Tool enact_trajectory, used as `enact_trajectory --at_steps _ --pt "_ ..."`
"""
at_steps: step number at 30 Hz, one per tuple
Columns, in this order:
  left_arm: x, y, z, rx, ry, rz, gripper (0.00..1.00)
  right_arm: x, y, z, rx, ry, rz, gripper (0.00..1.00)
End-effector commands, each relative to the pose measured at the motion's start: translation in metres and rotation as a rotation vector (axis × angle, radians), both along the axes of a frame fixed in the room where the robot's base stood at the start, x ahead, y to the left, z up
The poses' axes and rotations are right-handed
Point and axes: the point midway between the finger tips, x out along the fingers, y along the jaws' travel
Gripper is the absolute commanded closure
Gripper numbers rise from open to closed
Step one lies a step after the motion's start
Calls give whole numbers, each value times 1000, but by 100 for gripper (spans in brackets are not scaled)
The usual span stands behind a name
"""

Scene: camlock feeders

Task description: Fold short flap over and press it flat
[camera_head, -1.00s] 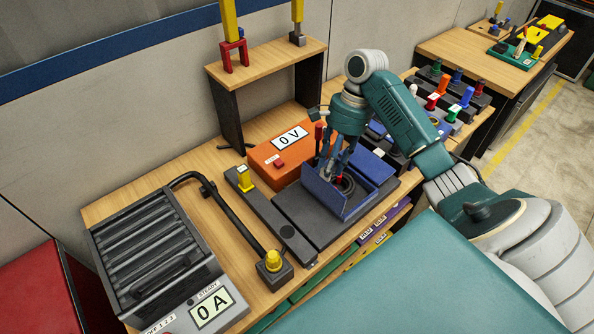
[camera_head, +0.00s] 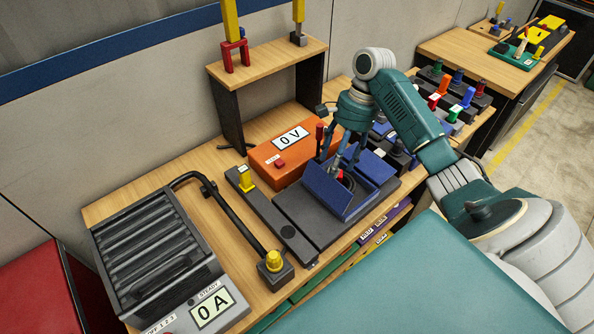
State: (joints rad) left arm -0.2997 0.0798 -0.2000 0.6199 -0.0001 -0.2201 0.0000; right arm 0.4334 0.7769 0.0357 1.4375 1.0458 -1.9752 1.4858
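A blue open box-like piece with raised panels (camera_head: 325,192) sits on a dark grey base plate (camera_head: 290,208) on the wooden bench. Its front left panel stands tilted up, and another blue panel (camera_head: 375,167) lies at its right. I cannot tell which panel is the short flap. My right gripper (camera_head: 341,171) points down into the box, behind the front panel. Its fingertips are partly hidden, so contact and finger opening are unclear. A small dark and red part (camera_head: 347,181) shows inside the box. My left gripper is not in view.
An orange meter reading 0 V (camera_head: 283,150) stands just behind the box. A black bar with a yellow knob (camera_head: 246,180) lies to the left, beside a grey unit reading 0 A (camera_head: 212,306). Coloured-handled parts (camera_head: 450,97) crowd the right. A wooden shelf (camera_head: 265,62) stands behind.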

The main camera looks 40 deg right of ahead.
Motion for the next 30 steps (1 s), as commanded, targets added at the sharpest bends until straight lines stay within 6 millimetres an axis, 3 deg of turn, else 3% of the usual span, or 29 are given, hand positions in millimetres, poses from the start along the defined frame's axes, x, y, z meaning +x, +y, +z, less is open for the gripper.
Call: enact_trajectory --at_steps 11,24,30 --pt "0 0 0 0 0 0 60 0 -1 6 -2 -2 0 42" --pt "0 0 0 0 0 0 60 1 -2 69 -4 -3 0 42" --pt "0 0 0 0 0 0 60 0 0 81 -1 0 0 42"
